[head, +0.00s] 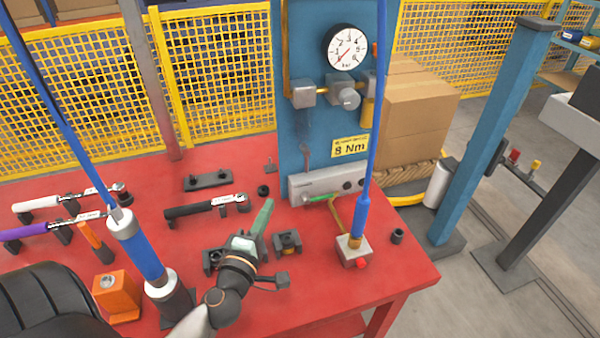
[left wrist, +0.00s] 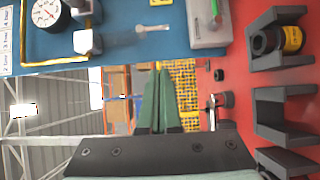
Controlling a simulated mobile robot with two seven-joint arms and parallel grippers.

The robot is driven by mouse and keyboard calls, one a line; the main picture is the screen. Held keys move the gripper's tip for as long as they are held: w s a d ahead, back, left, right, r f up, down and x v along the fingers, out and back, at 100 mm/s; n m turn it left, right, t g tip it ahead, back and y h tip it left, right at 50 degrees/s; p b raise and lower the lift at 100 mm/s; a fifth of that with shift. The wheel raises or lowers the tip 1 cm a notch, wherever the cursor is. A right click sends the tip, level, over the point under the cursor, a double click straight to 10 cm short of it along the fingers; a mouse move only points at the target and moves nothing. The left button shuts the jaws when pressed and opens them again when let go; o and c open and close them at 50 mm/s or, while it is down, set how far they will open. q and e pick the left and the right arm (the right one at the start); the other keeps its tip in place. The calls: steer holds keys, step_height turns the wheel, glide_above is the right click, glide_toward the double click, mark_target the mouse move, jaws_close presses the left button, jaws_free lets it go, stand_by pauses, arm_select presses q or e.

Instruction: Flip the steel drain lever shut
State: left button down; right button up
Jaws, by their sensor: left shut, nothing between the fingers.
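The steel lever (head: 306,151) is a small grey bar on the blue panel (head: 320,115), below the regulator and above the grey manifold block. It stands out against the panel in the left wrist view (left wrist: 152,28), where the scene is turned on its side. My left gripper (head: 267,205) has green fingers, closed together and empty. It is over the red table, lower and to the left of the lever, clear of it. The fingers also show in the left wrist view (left wrist: 158,85), apart from the lever. My right gripper is out of view.
A pressure gauge (head: 346,47) and regulator knob (head: 343,92) sit above the lever. The manifold block (head: 325,187) with a green handle (head: 322,198) is below it. A black torque wrench (head: 195,209) lies left of my gripper. A blue tool (head: 361,218) hangs at the right.

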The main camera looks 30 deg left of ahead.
arm_select(q)
steer(key=shift+w, duration=0.1)
steer(key=w, duration=1.3)
steer(key=shift+a+p, duration=0.35)
steer(key=shift+f, duration=0.1)
